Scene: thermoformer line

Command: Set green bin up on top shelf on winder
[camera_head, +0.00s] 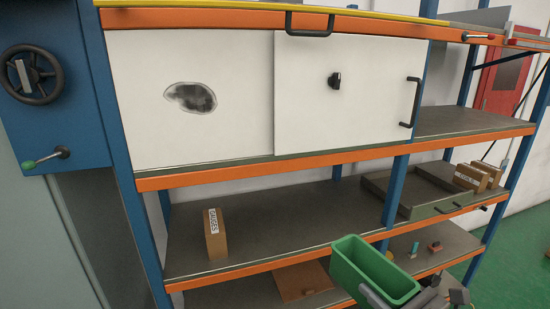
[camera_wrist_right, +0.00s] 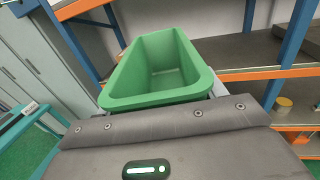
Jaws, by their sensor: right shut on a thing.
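The green bin (camera_head: 372,272) is an open, empty tub at the lower middle right of the head view, in front of the lower shelves. It also fills the upper middle of the right wrist view (camera_wrist_right: 150,100). My right gripper (camera_head: 398,300) is shut on the bin at its near side; the fingertips are partly hidden. The bin is held clear of the shelves, somewhat tilted in the picture. The rack's top shelf (camera_head: 230,19) has an orange beam and yellow edge, above white sliding doors. Its surface is hardly visible. My left gripper is out of view.
Blue posts (camera_head: 395,190) and orange beams stand behind the bin. A labelled box (camera_head: 215,234) sits on a middle shelf; a tray (camera_head: 410,212) and small boxes (camera_head: 470,178) sit at the right. A blue panel with a handwheel (camera_head: 30,75) is at the left.

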